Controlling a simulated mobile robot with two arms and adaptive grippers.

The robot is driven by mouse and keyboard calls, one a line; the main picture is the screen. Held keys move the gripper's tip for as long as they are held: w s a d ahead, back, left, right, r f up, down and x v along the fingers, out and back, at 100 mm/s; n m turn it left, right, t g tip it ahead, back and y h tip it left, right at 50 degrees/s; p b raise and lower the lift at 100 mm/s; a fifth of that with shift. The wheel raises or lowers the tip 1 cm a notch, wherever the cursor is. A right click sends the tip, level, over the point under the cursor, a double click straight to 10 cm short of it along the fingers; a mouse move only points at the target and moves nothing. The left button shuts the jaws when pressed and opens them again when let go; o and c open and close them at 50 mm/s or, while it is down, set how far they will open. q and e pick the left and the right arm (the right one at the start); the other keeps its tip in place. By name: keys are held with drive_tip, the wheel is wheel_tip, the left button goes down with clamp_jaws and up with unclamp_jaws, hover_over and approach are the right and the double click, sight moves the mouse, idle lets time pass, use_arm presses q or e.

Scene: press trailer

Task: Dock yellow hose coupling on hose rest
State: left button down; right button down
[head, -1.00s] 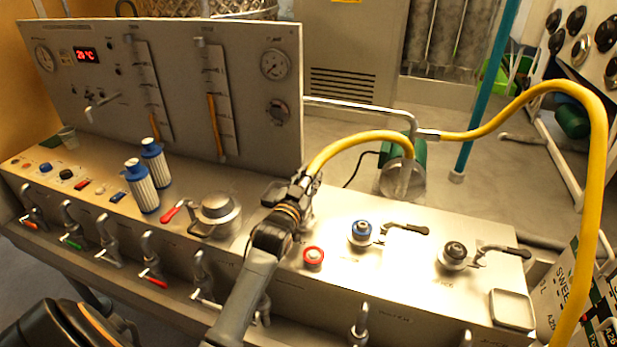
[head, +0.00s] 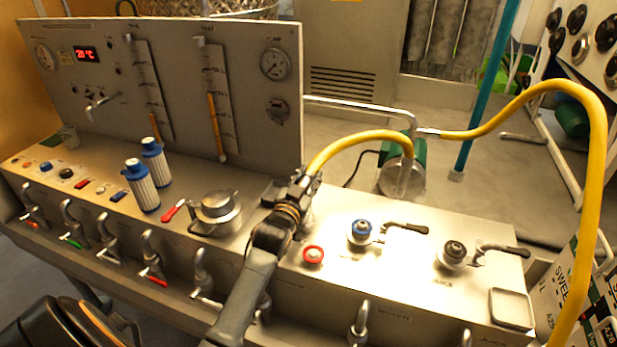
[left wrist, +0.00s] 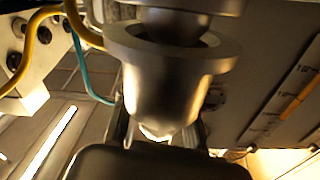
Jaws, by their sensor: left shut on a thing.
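My left gripper is shut on the hose's end coupling, just above the bench top near the right edge of the upright panel. The gripper mostly hides the coupling in the head view. In the left wrist view a flanged, cup-shaped metal piece (left wrist: 165,85) fills the middle, directly ahead of the dark gripper body. I cannot tell for sure which piece is the hose rest, or whether the coupling touches it. My right gripper is not in view.
The bench top (head: 400,285) carries a red knob (head: 313,255), a blue-capped valve (head: 361,232) and a black-capped valve (head: 453,254) right of my arm. A lidded metal pot (head: 217,210) and two blue-ended filters (head: 140,186) stand left. The panel (head: 250,120) rises behind.

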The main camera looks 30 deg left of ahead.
use_arm(q)
drive_tip(key=shift+f+b, duration=0.35)
drive_tip(key=shift+f, duration=0.1)
drive_tip(key=c, duration=1.3)
unclamp_jaws()
drive_tip(key=shift+f, duration=0.1)
drive_tip(key=shift+s+d+p, duration=0.15)
drive_tip(key=shift+s+p, duration=0.35)
drive_tip(key=shift+s, duration=0.15)
drive_tip(key=shift+p+v, duration=0.95)
drive_tip(key=shift+v, duration=1.1)
drive_tip(key=p+v, duration=0.2)
drive_tip(key=v, duration=0.3)
drive_tip(key=shift+s, duration=0.35)
